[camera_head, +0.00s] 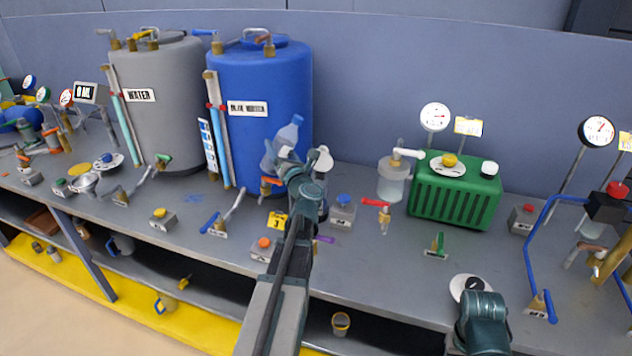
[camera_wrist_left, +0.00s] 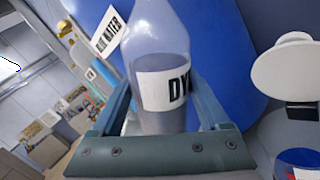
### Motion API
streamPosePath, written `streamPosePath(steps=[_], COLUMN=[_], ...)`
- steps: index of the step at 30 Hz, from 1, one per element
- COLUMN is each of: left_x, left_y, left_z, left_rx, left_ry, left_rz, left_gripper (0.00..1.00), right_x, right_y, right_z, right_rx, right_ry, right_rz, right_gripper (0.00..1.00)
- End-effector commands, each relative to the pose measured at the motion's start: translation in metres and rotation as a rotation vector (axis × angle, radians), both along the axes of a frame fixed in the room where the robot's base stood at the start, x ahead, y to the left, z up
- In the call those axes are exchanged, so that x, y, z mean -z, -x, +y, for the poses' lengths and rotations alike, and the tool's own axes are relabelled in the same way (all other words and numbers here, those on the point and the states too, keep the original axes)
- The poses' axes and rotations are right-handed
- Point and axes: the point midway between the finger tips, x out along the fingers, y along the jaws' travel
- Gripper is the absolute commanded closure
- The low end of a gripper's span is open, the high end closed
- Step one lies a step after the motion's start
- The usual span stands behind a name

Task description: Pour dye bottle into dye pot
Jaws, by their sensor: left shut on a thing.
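My left gripper (camera_head: 283,158) is shut on the dye bottle (camera_head: 288,134), in front of the blue tank. In the left wrist view the clear dye bottle (camera_wrist_left: 163,48) stands between the two fingers of my left gripper (camera_wrist_left: 165,110). Its label reads "DY", with the rest cut off, and greyish liquid shows inside. In the head view the bottle leans a little right, with its neck up. I cannot tell which vessel is the dye pot. A pale round piece (camera_head: 322,160) is just right of the gripper; a white disc (camera_wrist_left: 285,70) shows in the wrist view.
A clear jar (camera_head: 391,185) stands left of the green box (camera_head: 455,195). Small valves and pedestals crowd the bench. Part of my right arm (camera_head: 483,325) shows at bottom right.

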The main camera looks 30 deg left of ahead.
Motion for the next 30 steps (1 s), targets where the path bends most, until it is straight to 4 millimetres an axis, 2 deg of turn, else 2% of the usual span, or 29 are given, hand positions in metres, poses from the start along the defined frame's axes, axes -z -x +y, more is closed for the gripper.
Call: streamPosePath(steps=[1, 12, 30], left_x=[0.004, 0.006, 0.008], left_y=[0.001, 0.004, 0.006], left_z=[0.000, 0.004, 0.006], left_rx=[0.000, -0.002, -0.001], left_ry=[-0.017, -0.148, -0.195], left_rz=[0.016, 0.140, 0.184], left_gripper=[1.00, 1.00, 1.00], right_x=[0.005, 0.015, 0.020], right_y=[0.000, 0.000, 0.000], right_z=[0.000, 0.000, 0.000], right_rx=[0.000, 0.000, 0.000], right_ry=[0.000, 0.000, 0.000], right_rz=[0.000, 0.000, 0.000], right_gripper=[0.47, 0.47, 0.47])
